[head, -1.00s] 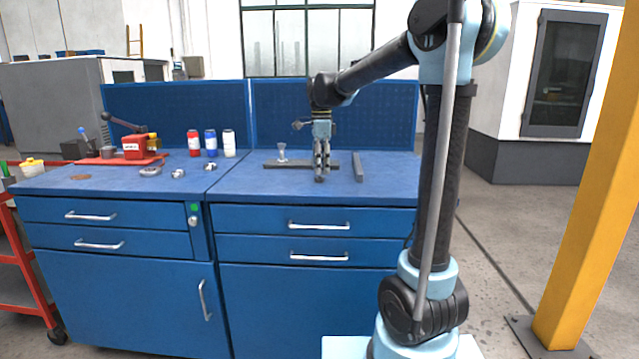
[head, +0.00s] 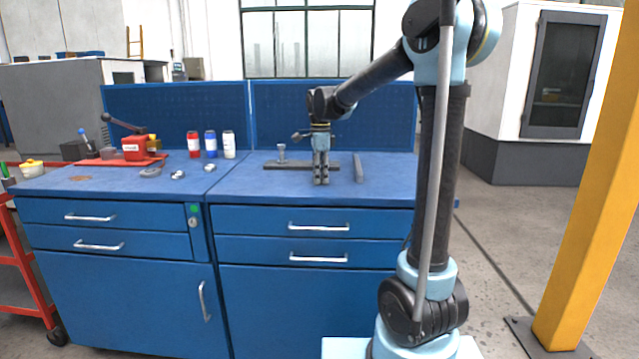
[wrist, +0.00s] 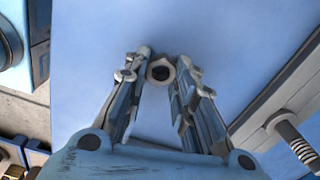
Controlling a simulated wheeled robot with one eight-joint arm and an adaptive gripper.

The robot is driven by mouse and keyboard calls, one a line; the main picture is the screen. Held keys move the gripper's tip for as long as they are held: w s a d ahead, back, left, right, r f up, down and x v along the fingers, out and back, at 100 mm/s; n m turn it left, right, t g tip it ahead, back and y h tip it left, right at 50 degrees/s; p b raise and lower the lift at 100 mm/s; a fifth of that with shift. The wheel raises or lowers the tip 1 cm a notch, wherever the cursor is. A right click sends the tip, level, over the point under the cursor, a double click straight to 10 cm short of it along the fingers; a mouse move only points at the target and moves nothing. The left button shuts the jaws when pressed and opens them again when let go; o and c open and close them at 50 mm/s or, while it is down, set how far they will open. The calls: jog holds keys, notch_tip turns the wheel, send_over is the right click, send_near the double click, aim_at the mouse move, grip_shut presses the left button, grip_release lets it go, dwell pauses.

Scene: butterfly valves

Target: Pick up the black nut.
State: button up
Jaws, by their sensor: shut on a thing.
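The nut (wrist: 160,71) shows in the wrist view as a small dark grey ring with a black hole. It sits between the fingertips of my gripper (wrist: 162,68), which is shut on it. In the head view my gripper (head: 321,181) points straight down at the blue bench top (head: 250,187), right of its middle seam. There the fingers hide the nut. I cannot tell whether the nut touches the bench top.
A dark bar (head: 288,166) with an upright bolt (head: 281,153) lies behind my gripper; the bolt also shows in the wrist view (wrist: 295,140). Another dark bar (head: 358,168) lies to the right. Small metal parts (head: 177,175) and bottles (head: 211,144) stand left. The front right bench top is clear.

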notch_tip(320, 180, up, 10)
dwell(0.6)
